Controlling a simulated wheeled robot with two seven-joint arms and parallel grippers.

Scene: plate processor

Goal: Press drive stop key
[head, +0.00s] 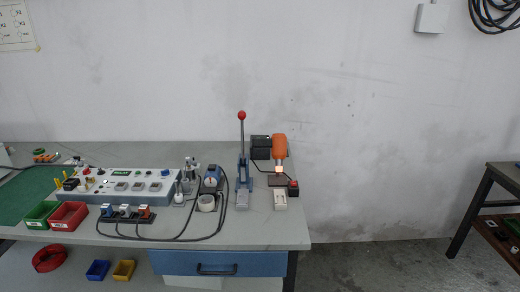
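An orange motor-like drive (279,146) stands near the right end of the workbench, beside a black block (261,147). In front of it is a small pale box (280,198) with keys too small to read. Next to that box is a small dark box with a red top (293,187). A grey control panel (122,185) with several square keys and knobs stands on the left half of the bench. I cannot tell from labels which key is the drive stop key. Neither of my grippers is in view.
A lever press with a red knob (241,116) stands left of the drive. Black cables, a power strip (126,215), a red bin (69,216) and a green bin (41,215) line the front. Bare bench top (255,230) shows at the front right. A drawer (218,264) hangs below.

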